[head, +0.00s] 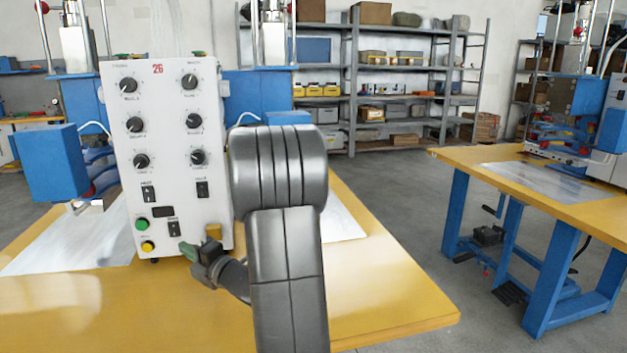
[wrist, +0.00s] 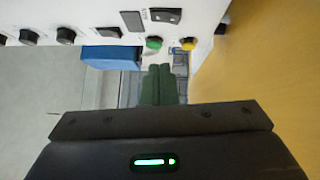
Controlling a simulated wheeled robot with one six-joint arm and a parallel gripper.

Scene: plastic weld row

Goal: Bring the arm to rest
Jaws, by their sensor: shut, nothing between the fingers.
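My gripper (head: 184,247) is in front of the lower part of a white control box (head: 115,100) marked 26, with my arm bent behind it to the right. Its dark green fingers are together and empty; they also show in the wrist view (wrist: 160,68). The box front has several black knobs, switches, a green button (head: 142,224) and a yellow button (head: 148,246). In the wrist view, the green button (wrist: 154,42) and the yellow button (wrist: 188,43) lie beyond the fingertips. I cannot tell whether the fingertips touch the box.
The box stands on a yellow table (head: 80,310) with blue machine parts (head: 50,165) at its left. My arm hides part of the table. A second yellow table (head: 490,168) with blue legs stands at the right. Grey shelving (head: 353,95) is at the back; grey floor lies between.

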